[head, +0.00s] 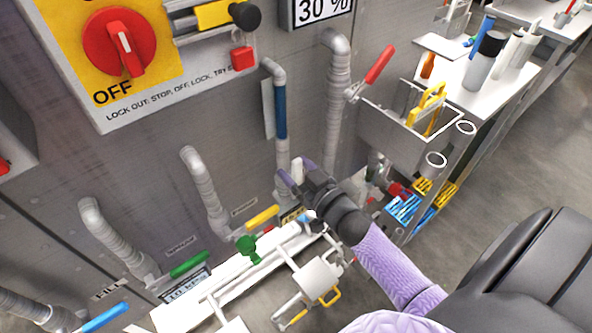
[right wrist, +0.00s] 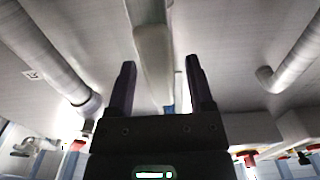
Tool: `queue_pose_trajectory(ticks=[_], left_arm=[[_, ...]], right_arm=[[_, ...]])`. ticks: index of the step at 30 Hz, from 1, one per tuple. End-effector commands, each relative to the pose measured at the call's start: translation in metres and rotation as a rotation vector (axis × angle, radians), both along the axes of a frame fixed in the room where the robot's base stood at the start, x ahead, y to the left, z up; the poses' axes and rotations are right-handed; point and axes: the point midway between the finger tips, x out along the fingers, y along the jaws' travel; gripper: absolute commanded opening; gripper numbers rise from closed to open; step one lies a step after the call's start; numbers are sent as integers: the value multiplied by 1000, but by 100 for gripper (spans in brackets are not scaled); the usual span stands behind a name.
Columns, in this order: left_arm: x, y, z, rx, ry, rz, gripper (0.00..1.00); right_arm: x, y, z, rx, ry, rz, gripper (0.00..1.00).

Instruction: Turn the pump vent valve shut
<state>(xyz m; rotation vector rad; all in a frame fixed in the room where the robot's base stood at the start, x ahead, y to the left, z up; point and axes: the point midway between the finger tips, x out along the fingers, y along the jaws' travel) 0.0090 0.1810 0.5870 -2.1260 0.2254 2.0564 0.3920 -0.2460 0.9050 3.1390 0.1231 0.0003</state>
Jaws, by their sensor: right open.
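I cannot tell for sure which valve is the pump vent valve, as the labels are too small to read. Lever valves with yellow (head: 263,217), green (head: 189,264) and blue (head: 105,317) handles stand along the foot of the grey wall. My right gripper (head: 293,172) is open just above and right of the yellow handle. A small white upright part (head: 297,170) shows by its fingers. In the right wrist view, the gripper (right wrist: 160,85) has its two dark fingers apart, with a pale pipe (right wrist: 152,55) beyond them. My left gripper is not in view.
A green knob (head: 248,247) sits on the white pipework ledge. A red lever (head: 379,64) is on a pipe above the gripper. A red rotary switch (head: 119,43) is at upper left.

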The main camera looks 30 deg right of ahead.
Motion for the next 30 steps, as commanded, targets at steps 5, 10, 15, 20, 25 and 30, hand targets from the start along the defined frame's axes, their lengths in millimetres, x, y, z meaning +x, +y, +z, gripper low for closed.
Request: queue_pose_trajectory(ticks=[5, 10, 15, 20, 25, 30], left_arm=[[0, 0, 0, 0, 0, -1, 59], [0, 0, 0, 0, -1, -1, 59], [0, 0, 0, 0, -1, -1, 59], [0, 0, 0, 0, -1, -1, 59], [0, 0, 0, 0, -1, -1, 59], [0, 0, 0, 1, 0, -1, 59]], right_arm=[[0, 0, 0, 0, 0, 0, 68], [0, 0, 0, 0, 0, 0, 38], [0, 0, 0, 0, 0, 0, 2], [0, 0, 0, 0, 1, 0, 0], [0, 0, 0, 0, 1, 0, 0], [0, 0, 0, 0, 1, 0, 0]])
